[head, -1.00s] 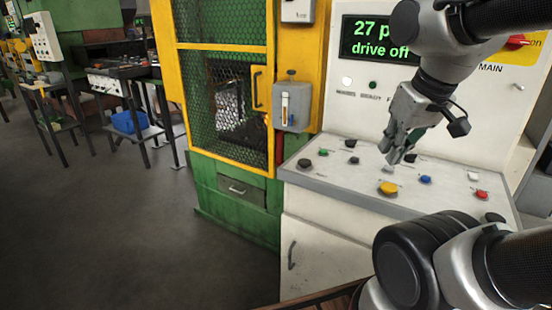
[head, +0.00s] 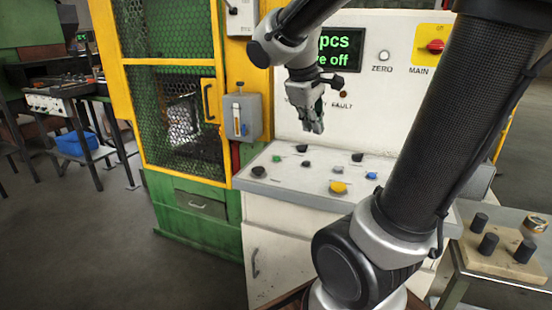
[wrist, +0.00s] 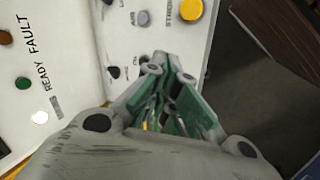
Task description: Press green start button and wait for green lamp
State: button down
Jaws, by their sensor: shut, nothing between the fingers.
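The green start button (head: 277,158) is a small green cap near the left back of the sloped white control desk (head: 290,193). My gripper (head: 316,128) is shut and empty. It hangs above the back of the desk, to the right of the green button and apart from it. In the wrist view my closed fingers (wrist: 170,82) point toward the desk; the green button is not seen there. The READY lamp (wrist: 23,84) on the upright panel is dark green and looks unlit. A FAULT lamp (wrist: 5,37) beside it is brownish. A white lamp (wrist: 40,118) looks bright.
The desk also carries a yellow button (head: 338,187), a blue button (head: 371,175) and several dark knobs. The green display (head: 335,50) is partly hidden by my arm. The red main switch (head: 436,46) is at upper right. A mesh-doored yellow cabinet (head: 183,125) stands left.

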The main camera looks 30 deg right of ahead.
jog(key=w+d+f+n+h, duration=0.2)
jog(key=w+n, duration=0.2)
jog(key=w, duration=0.6)
jog(key=n+h, duration=0.3)
send_over(279, 158)
notch_tip(279, 158, down, 3)
jog(key=shift+a+r, duration=0.1)
jog(key=shift+r, duration=0.05)
jog(key=shift+f, duration=4.4)
jog(key=shift+f, duration=0.15)
jog(key=shift+f, duration=0.25)
jog(key=shift+f, duration=0.4)
jog(key=shift+r, duration=0.85)
